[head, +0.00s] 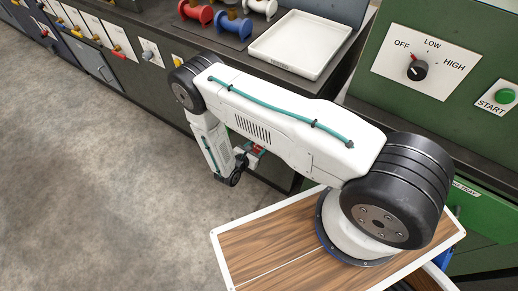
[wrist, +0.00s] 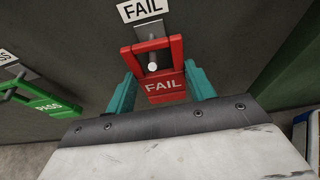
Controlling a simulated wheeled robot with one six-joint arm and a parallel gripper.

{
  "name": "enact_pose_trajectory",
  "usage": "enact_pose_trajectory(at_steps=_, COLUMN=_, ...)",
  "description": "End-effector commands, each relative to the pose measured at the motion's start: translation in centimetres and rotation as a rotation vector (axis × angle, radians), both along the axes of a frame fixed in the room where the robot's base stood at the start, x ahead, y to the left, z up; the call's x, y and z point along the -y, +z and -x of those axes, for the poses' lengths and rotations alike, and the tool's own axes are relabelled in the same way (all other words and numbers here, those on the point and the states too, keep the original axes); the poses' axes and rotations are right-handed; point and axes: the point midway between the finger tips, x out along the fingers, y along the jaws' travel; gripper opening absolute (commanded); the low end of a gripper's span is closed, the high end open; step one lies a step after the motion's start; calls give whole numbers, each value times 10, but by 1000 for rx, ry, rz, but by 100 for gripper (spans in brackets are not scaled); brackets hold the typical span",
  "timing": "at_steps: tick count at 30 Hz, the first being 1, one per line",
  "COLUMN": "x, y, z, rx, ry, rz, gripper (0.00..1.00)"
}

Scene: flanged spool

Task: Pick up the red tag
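The red tag (wrist: 164,84), marked FAIL, hangs from a metal peg below a white FAIL label (wrist: 143,10) in the wrist view. My gripper (wrist: 161,76) is open, with one teal finger at each side of the tag's lower part. The fingers straddle the tag, and I cannot tell whether either touches it. In the head view my gripper (head: 240,166) is low beside the bench front, and a small red patch of the tag (head: 257,150) shows next to it, mostly hidden by my arm.
A green PASS tag (wrist: 45,103) hangs on another peg at the left in the wrist view. A white tray (head: 300,44) and several coloured spools (head: 232,24) lie on the bench above. A green control panel (head: 440,70) stands at the right. The floor at left is clear.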

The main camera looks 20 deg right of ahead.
Motion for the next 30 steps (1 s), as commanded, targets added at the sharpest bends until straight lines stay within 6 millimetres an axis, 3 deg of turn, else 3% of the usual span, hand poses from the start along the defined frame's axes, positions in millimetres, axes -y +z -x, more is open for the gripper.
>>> enact_pose_trajectory(at_steps=11, x=0, y=1, z=0, rx=0, ry=0, rz=0, gripper=32)
enact_pose_trajectory(at_steps=18, x=-3, y=17, z=1, rx=0, ry=2, rz=0, gripper=32)
enact_pose_trajectory(at_steps=30, x=-87, y=15, z=56, rx=1, ry=6, rz=-1, gripper=32)
